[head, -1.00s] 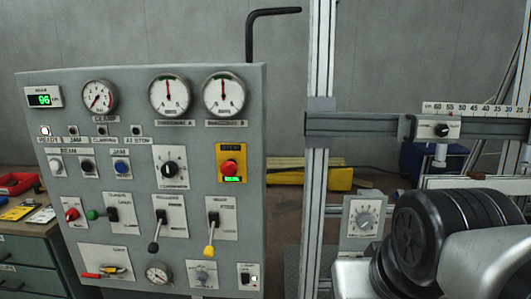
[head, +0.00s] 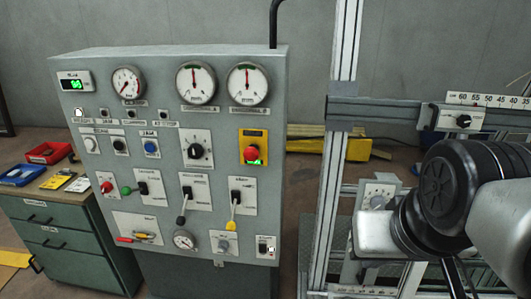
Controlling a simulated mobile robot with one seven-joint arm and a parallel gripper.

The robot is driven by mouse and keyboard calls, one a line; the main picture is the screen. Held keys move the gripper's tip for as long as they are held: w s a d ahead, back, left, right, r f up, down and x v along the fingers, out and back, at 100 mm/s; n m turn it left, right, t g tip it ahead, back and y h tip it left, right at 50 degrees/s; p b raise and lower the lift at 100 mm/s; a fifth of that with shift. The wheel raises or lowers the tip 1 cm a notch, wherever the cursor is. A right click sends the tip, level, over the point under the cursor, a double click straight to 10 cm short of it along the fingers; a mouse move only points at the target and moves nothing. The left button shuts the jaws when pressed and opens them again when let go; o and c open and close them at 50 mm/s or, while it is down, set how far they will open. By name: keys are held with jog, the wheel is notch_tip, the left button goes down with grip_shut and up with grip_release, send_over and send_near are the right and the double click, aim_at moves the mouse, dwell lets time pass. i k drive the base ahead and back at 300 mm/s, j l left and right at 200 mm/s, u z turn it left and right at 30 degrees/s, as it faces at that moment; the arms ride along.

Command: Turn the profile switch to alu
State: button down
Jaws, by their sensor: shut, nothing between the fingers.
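The grey control panel (head: 105,200) stands left of centre in the head view. Its small lettering is too blurred to show which control is the profile switch or where alu lies. A black rotary knob (head: 197,151) sits on a white plate near the panel's middle. A smaller grey dial (head: 224,244) sits low on the panel. Another grey knob (head: 377,201) is on a separate box right of the panel, partly behind my arm. My arm reaches in from the right; its fingers do not show, so no contact with any knob can be seen.
A red mushroom button (head: 251,154) on a yellow plate and levers crowd the panel. An aluminium post (head: 335,130) and a rail with a scale (head: 385,112) stand near my arm. A green drawer cabinet (head: 75,245) with bins is at left.

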aim_at(223, 244)
jog(key=u, duration=0.9)
jog(key=i+l+z, duration=0.1)
jog(key=i+z, duration=0.2)
jog(key=i, duration=0.45)
